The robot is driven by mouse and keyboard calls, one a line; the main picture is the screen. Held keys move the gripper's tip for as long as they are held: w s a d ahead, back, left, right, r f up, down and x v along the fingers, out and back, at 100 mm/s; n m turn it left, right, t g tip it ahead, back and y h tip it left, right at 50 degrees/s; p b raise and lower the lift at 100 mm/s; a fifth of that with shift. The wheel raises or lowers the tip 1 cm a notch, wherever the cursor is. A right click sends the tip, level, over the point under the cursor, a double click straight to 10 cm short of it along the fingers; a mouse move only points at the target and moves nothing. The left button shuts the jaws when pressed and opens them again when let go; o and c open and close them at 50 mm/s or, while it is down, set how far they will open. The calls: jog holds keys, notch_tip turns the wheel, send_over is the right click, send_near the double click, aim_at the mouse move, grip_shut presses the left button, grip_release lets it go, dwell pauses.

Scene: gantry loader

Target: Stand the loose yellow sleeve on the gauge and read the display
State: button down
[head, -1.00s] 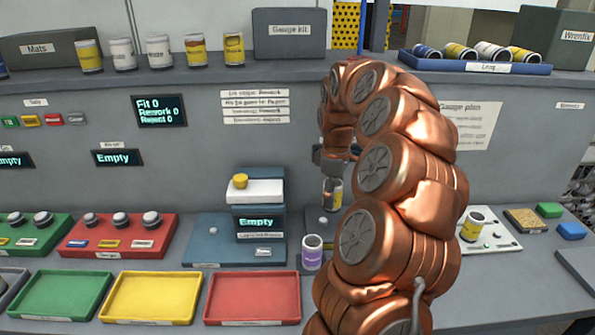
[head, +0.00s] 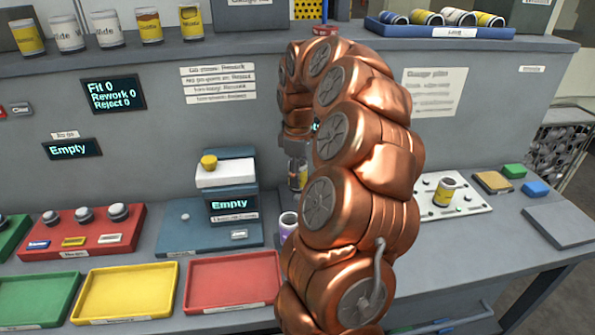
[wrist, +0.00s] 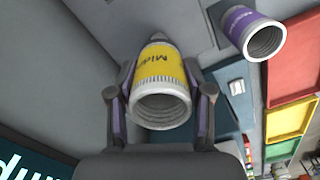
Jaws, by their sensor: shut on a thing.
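My gripper (head: 297,158) is shut on a yellow sleeve (wrist: 162,72) with a grey ribbed open end. In the wrist view the sleeve sits between both fingers, its open end towards the camera. In the head view the held sleeve (head: 297,177) shows just below the fingers, partly hidden by my arm; I cannot tell whether it touches anything beneath. A partly covered display (head: 315,127) behind my arm ends in "pty". A blue-based device (head: 222,238) to the left has a display (head: 233,204) reading "Empty". Which one is the gauge is unclear.
A purple sleeve (head: 288,222) stands close by my arm. Another yellow sleeve (head: 446,192) stands on a white plate (head: 470,206) at right. Green, yellow (head: 125,293) and red (head: 232,283) trays line the front. A shelf with cans and a blue tray (head: 440,31) runs behind.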

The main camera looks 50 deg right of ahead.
aim_at(298, 196)
jog(key=shift+f+b, duration=0.95)
jog(key=shift+f, duration=1.25)
jog(key=shift+f, duration=0.15)
jog(key=shift+c, duration=2)
grip_release()
notch_tip(298, 196, up, 12)
